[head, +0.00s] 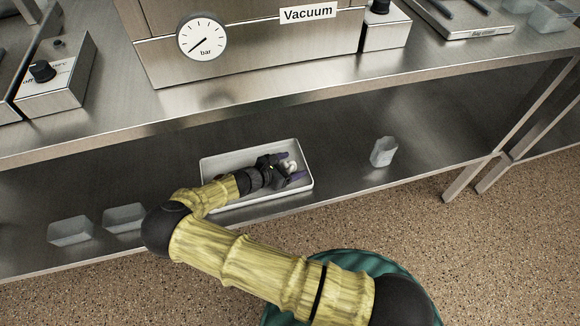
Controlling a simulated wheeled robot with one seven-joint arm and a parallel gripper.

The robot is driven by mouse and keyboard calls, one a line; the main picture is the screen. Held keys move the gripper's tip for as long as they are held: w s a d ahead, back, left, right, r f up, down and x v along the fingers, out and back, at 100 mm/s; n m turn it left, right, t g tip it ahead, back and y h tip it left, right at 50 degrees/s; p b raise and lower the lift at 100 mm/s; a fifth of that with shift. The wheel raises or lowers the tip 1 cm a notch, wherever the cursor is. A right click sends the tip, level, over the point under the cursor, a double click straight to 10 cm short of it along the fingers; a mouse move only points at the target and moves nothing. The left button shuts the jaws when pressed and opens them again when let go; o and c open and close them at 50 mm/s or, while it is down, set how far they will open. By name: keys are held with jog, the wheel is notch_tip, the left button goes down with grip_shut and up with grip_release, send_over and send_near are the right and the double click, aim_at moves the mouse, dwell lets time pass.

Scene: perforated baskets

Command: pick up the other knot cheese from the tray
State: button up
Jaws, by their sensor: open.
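A white rectangular tray (225,159) sits on the lower steel shelf. A small pale lump, apparently a knot cheese (290,165), shows inside the tray towards its right end. My gripper (293,170) reaches into the tray from the left. Its dark fingers are open, with the pale lump at or between them. I cannot tell whether the fingers touch it. My gripper and wrist hide part of the tray floor, so anything else lying there is hidden.
A translucent container (384,151) stands right of the tray. Two more translucent containers (71,230) (125,217) stand at the shelf's left front. The steel upper shelf (270,90) with a vacuum machine (240,40) overhangs behind. The shelf between tray and right container is clear.

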aim_at(290, 164)
jog(key=c, duration=1)
jog(key=shift+c, duration=0.2)
notch_tip(290, 164, up, 10)
jog(key=p, duration=0.3)
jog(key=shift+p, duration=0.3)
